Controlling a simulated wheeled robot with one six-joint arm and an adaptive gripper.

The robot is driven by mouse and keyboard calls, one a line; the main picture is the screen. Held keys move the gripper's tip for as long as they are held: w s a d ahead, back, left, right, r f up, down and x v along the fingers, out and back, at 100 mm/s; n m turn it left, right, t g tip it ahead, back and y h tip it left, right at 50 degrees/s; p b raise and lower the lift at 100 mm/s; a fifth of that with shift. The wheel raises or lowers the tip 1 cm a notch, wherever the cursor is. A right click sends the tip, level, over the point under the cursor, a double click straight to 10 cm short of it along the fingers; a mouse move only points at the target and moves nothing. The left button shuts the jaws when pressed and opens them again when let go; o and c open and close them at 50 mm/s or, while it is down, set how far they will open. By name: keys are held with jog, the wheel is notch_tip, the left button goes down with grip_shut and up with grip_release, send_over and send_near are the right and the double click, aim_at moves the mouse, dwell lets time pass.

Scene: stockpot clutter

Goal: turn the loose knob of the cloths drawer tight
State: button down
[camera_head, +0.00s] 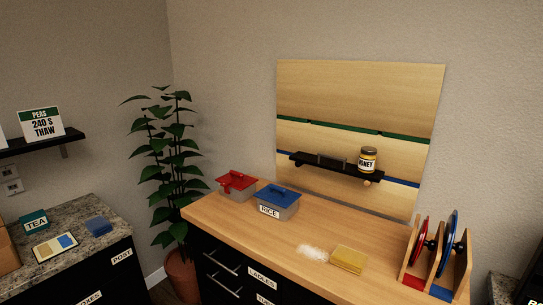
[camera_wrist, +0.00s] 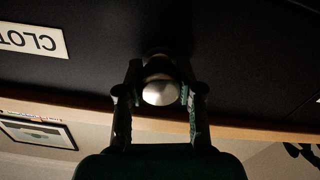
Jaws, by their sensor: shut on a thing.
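In the wrist view, which is upside down, a round, shiny metal knob (camera_wrist: 160,94) stands out from the black front of the cloths drawer (camera_wrist: 105,70). An upside-down white label (camera_wrist: 33,40) on that front reads "CLOT", with the rest cut off at the left edge. My gripper (camera_wrist: 160,86) is shut on the knob, with one dark finger against each side. The knob's base lies in shadow, so I cannot tell whether there is a gap at the drawer front. The head view shows neither my gripper nor this knob.
In the wrist view, a wooden edge (camera_wrist: 255,131) runs beside the drawer front and a framed picture (camera_wrist: 38,132) hangs beyond.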

jog(key=shift+m, duration=2.3)
jog(key=m, duration=0.4)
jog(key=shift+m, duration=0.3)
jog(key=m, duration=0.4)
jog(key=shift+m, duration=0.3)
jog(key=m, duration=0.4)
jog(key=shift+m, duration=0.3)
